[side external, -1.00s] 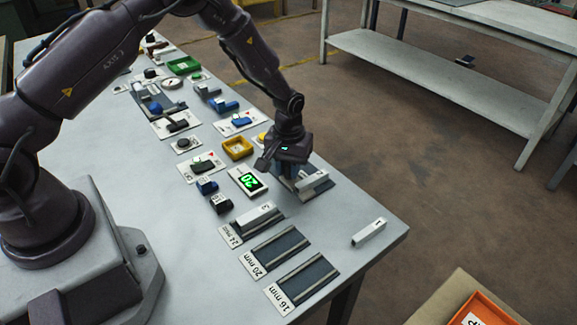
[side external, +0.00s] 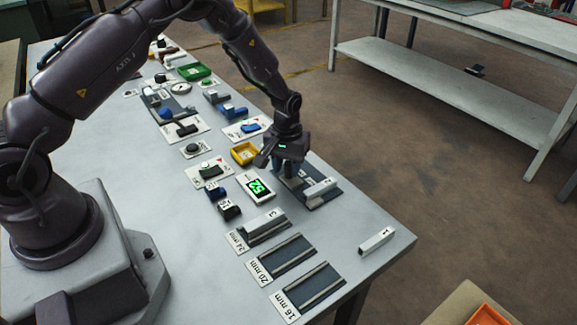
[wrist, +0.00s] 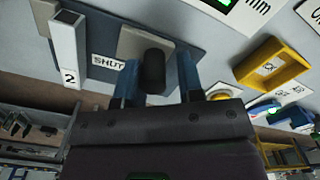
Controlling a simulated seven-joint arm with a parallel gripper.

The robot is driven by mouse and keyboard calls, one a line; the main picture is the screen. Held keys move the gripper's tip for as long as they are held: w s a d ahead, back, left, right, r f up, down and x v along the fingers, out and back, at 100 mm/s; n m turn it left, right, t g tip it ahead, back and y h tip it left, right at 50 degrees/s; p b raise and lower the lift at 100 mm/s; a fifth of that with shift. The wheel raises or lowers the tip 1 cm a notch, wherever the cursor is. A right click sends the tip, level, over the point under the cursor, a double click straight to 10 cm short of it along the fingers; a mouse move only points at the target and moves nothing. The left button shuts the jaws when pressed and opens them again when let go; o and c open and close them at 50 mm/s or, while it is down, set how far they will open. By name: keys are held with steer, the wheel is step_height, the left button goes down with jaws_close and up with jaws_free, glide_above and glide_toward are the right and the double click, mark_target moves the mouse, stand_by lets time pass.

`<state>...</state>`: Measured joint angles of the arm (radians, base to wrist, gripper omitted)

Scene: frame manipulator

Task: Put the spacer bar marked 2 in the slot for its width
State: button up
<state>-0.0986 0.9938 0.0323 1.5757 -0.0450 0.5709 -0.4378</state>
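The spacer bar marked 2 (side external: 320,187) is a pale block lying on the dark plate of the gauge fixture (side external: 327,198). In the wrist view the bar (wrist: 68,50) is at upper left, beside the SHUT label (wrist: 107,62). My gripper (side external: 286,165) is low over the fixture. Its blue fingers (wrist: 160,80) straddle a black knob (wrist: 153,70); a gap shows on the right, and the left finger is close to or touching the knob. The slots for 24 mm (side external: 239,241), 20 mm (side external: 284,258) and 16 mm (side external: 312,290) are at the table's near end.
A bar marked 3 (side external: 263,226) lies in the 24 mm slot; the other two slots look empty. A bar marked 1 (side external: 377,240) lies near the right table edge. A green-digit display (side external: 258,188) and a yellow tray (side external: 244,153) stand left of my gripper.

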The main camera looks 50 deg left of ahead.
steer(key=shift+r, duration=0.1)
step_height(320, 180, up, 13)
stand_by(0.5)
steer(key=s+d+r+m+t, duration=0.2)
steer(key=s+r+m, duration=0.1)
steer(key=s+r, duration=0.7)
steer(key=s+d+r+m+t, duration=0.3)
steer(key=s+r, duration=0.6)
steer(key=s, duration=0.6)
steer(key=shift+s+d+r+m+t, duration=0.15)
steer(key=shift+d+r+m+t, duration=0.15)
steer(key=shift+r+m, duration=0.1)
